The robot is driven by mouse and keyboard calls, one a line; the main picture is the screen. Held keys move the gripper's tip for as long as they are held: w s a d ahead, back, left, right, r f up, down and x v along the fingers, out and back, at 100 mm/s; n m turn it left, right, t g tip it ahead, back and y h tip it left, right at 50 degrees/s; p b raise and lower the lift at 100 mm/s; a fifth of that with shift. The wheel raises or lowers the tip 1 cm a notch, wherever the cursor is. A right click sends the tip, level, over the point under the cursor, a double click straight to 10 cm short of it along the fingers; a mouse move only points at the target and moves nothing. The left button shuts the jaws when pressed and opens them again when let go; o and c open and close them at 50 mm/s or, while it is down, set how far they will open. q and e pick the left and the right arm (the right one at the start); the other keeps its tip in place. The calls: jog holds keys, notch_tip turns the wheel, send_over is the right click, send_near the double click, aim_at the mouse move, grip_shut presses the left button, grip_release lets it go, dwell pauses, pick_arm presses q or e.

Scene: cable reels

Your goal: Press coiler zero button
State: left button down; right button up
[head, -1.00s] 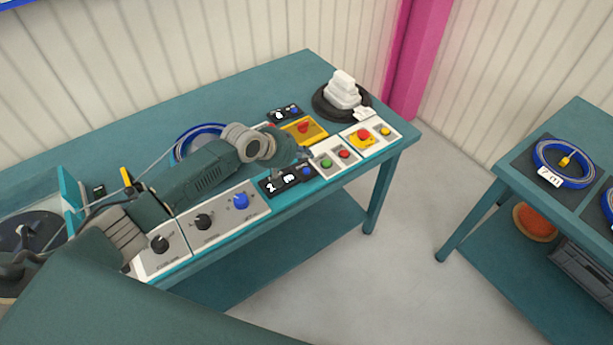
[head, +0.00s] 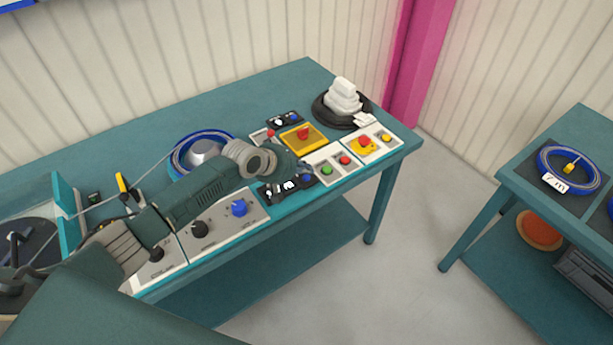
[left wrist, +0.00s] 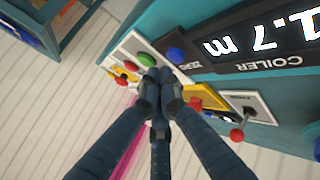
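The coiler display (left wrist: 258,40) is a black panel marked COILER and reads 1.7 m in the left wrist view. The blue zero button (left wrist: 175,55) sits at its end, beside the ZERO label. In the head view, the coiler display (head: 272,191) lies at the front of the bench, partly behind my left gripper (head: 305,172). In the left wrist view, the left gripper's fingers (left wrist: 160,84) are drawn together and empty, with their tips close beside the blue button. I cannot tell whether they touch anything. My right gripper is not in view.
A panel with green and red buttons (head: 333,168), a yellow box with a red button (head: 303,137) and a second display (head: 284,119) crowd the bench (head: 255,88). A black reel with white blocks (head: 343,105) stands behind. Another table (head: 510,180) holds blue coils.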

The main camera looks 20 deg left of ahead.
aim_at(306, 178)
pick_arm(q)
jog(key=shift+f, duration=0.15)
dwell(0.7)
jog(key=shift+f, duration=0.3)
jog(key=shift+f, duration=0.45)
dwell(0.6)
jog(key=shift+s+r, duration=0.1)
jog(key=shift+r+p, duration=0.35)
jog(key=shift+r, duration=0.05)
jog(key=shift+r+p, duration=0.35)
notch_tip(306, 178, up, 5)
jog(key=p, duration=0.5)
jog(key=shift+r, duration=0.1)
